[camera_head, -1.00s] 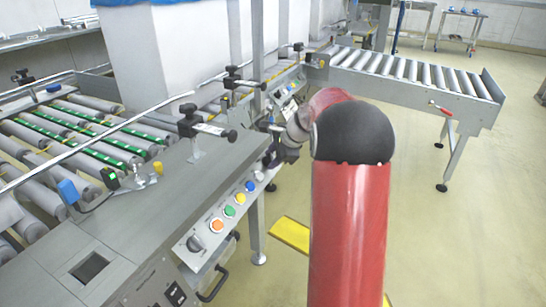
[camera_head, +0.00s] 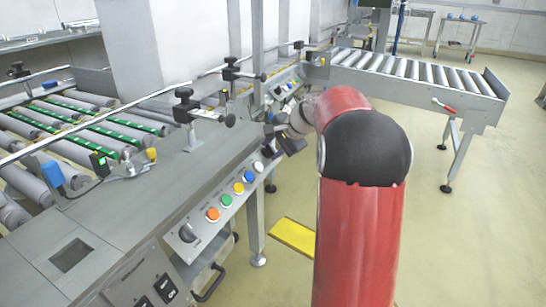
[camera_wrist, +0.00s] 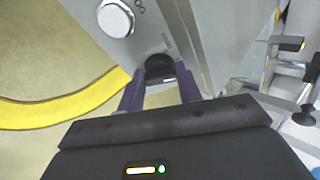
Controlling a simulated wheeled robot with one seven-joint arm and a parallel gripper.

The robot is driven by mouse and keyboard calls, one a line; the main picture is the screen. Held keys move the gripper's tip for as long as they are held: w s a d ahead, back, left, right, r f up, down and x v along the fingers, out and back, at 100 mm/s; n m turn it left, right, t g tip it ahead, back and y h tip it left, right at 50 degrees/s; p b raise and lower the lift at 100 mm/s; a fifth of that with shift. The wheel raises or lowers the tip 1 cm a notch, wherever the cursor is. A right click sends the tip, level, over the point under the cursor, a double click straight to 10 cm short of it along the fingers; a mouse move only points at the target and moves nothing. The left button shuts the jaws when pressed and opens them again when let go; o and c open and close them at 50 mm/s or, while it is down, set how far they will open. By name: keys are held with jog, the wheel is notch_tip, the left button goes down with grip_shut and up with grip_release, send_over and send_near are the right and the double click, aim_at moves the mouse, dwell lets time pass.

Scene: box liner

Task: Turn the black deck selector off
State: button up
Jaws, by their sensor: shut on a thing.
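The black deck selector (camera_wrist: 160,68) is a dark rounded knob on the grey control panel (camera_wrist: 150,35), between my purple fingers in the wrist view. My gripper (camera_wrist: 161,88) is shut on this knob, one finger on each side. The knob's pointer mark is hidden, so its setting cannot be read. In the head view my gripper (camera_head: 272,146) is at the far end of the button row, small and partly hidden by my arm.
A white button (camera_wrist: 115,18) sits beside the selector. Blue, yellow, green and orange (camera_head: 212,214) buttons and another dark knob (camera_head: 187,232) continue along the panel. Clamps with black knobs (camera_head: 183,92) stand above it. A roller conveyor (camera_head: 415,75) is behind; the floor at right is clear.

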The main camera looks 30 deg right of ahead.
jog(key=shift+f+n+b, duration=0.1)
jog(key=shift+n+b, duration=1.1)
jog(key=o, duration=0.7)
jog(key=v, duration=0.8)
jog(key=shift+p, duration=0.35)
jog(key=shift+s+n, duration=0.1)
jog(key=shift+n, duration=0.2)
